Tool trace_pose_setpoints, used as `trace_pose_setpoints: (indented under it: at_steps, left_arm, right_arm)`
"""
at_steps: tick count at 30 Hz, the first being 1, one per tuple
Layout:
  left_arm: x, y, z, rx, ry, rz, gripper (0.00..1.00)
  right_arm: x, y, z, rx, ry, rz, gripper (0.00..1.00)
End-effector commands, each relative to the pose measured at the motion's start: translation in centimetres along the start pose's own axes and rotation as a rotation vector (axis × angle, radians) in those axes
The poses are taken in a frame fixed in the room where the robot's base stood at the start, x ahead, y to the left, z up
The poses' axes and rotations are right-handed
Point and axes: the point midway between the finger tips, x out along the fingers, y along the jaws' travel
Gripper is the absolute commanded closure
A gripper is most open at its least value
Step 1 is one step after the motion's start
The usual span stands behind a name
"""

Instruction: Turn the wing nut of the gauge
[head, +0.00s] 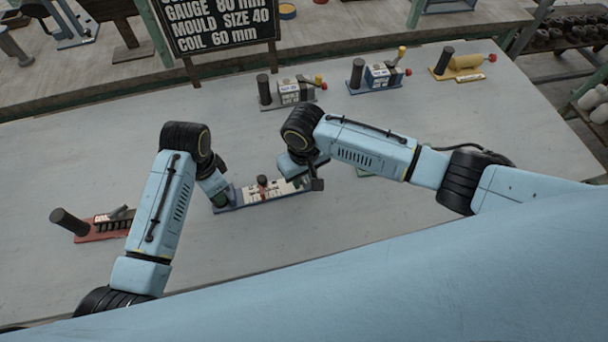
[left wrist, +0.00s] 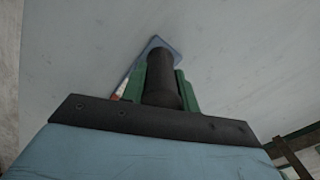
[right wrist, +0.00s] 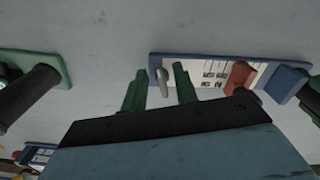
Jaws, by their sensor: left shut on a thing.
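The gauge (head: 240,199) lies on the table, with a blue base and a white scale plate. A red block (right wrist: 240,76) and a blue block (right wrist: 286,84) sit along it. The grey wing nut (right wrist: 162,88) shows at its near end in the right wrist view. My left gripper (left wrist: 161,76) is shut on the gauge's black upright handle (left wrist: 160,82). My right gripper (right wrist: 156,78) is open, its green fingers on either side of the wing nut in that view. I cannot tell whether they touch it. In the head view my right gripper (head: 308,178) hides that end.
A red-based device (head: 100,230) stands at left. Grey (head: 290,92), blue (head: 378,76) and yellow (head: 462,65) devices stand at the back. A green-based device (right wrist: 55,62) is beside the gauge, mostly behind my right arm in the head view. A sign (head: 220,22) stands behind.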

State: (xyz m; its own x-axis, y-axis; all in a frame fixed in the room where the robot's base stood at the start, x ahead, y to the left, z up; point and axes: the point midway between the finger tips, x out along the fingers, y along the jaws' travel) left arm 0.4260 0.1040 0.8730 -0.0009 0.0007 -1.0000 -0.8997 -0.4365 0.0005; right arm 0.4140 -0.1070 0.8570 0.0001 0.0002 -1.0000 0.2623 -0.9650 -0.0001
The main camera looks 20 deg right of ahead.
Motion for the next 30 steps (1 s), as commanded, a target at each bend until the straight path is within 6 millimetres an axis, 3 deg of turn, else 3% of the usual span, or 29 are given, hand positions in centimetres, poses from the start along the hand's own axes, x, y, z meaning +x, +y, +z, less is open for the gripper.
trace_pose_setpoints:
  at_steps: [1,6,20,30]
  left_arm:
    - [-0.08,-0.05,-0.05,0.000,0.002,-0.001,1.00]
    - [-0.08,-0.05,-0.06,0.000,0.002,-0.001,1.00]
    - [-0.08,-0.04,-0.06,0.000,0.002,-0.001,1.00]
    - [-0.08,-0.04,-0.05,0.000,0.002,-0.002,1.00]
  right_arm:
    - [-0.02,-0.01,0.00,0.000,0.000,0.000,0.78]
    - [-0.04,-0.01,0.00,0.000,0.000,0.000,1.00]
    - [-0.06,0.07,-0.01,-0.053,0.000,0.000,1.00]
    - [-0.07,0.37,-0.07,-0.298,0.000,0.000,1.00]
